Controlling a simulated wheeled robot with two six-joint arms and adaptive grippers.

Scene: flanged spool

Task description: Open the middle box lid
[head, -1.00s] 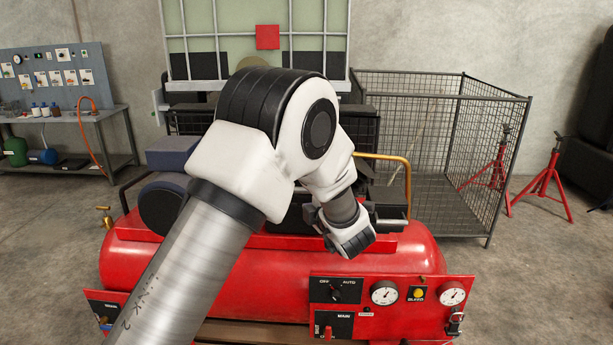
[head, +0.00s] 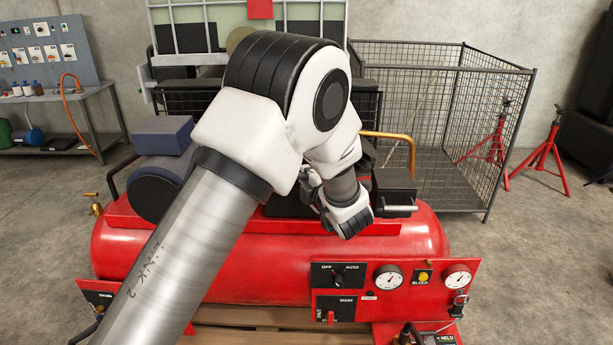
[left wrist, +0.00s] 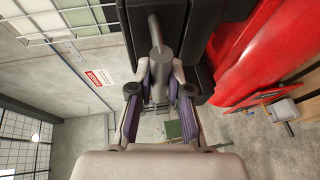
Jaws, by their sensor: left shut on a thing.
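My left gripper (left wrist: 157,82) is shut on a grey handle (left wrist: 157,48) in the left wrist view, with one finger on each side of it. The handle stands against a dark box (left wrist: 200,40), which I take to be the middle one; whether its lid is raised I cannot tell. In the head view my left wrist hangs above the red tank, and its white links hide the held handle and most of the dark parts behind. Another dark box (head: 394,188) with a silver bar handle (head: 398,208) shows just right of the wrist. My right gripper is not in view.
The red compressor tank (head: 130,255) lies below my arm, with a gauge panel (head: 440,283) at its front. A blue-grey block (head: 162,136) is at left. A brass-coloured rail (head: 411,150) and a wire cage (head: 500,120) stand at right.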

